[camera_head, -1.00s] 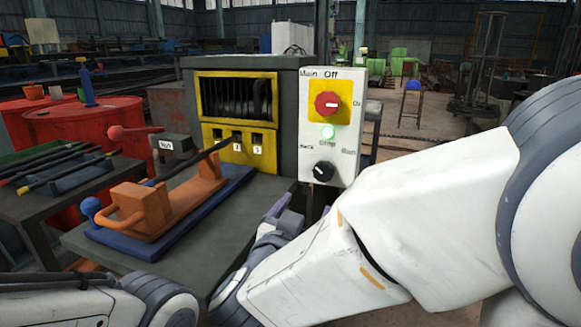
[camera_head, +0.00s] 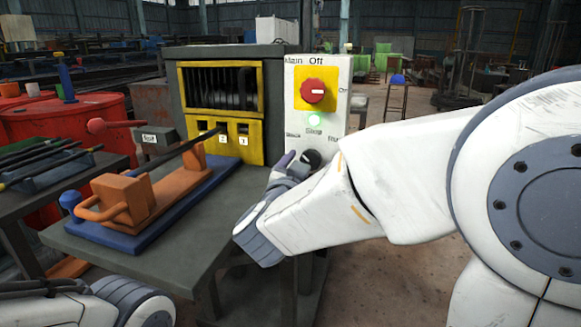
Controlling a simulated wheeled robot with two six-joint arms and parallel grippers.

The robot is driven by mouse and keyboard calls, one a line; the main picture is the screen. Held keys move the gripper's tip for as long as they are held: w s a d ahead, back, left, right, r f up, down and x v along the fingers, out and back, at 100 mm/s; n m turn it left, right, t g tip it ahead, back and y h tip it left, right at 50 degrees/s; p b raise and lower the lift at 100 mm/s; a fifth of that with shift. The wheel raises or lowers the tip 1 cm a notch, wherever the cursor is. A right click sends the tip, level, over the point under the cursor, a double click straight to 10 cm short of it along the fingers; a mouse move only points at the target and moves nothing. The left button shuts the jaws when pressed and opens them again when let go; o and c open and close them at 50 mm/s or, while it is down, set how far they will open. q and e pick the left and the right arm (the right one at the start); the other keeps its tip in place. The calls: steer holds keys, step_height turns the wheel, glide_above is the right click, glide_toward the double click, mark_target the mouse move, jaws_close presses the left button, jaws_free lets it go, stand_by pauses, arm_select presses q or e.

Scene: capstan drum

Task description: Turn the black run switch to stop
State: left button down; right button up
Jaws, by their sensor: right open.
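The black run switch (camera_head: 312,157) is a round knob low on the white control panel (camera_head: 330,137), under the labels Back, Stop and Run. My right gripper (camera_head: 296,160) is at the panel's lower left, with its fingers up close to the knob. It is open, and it partly covers the knob. I cannot tell whether the fingers touch the knob or which label it points to.
A red main switch (camera_head: 313,91) on a yellow plate sits above the lamp. Left of the panel stands a machine with a yellow front (camera_head: 221,144). A grey table (camera_head: 190,238) carries an orange fixture on a blue base (camera_head: 128,238). Open floor lies to the right.

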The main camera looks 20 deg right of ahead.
steer(key=shift+c, duration=0.3)
jaws_close()
steer(key=shift+m, duration=0.4)
steer(key=m+b, duration=0.2)
steer(key=m, duration=0.1)
steer(key=shift+f+m, duration=0.1)
steer(key=shift+m, duration=0.2)
steer(key=m+b, duration=0.3)
steer(key=m, duration=0.2)
steer(key=shift+b, duration=0.35)
steer(key=shift+m, duration=0.3)
steer(key=shift+o, duration=0.3)
jaws_free()
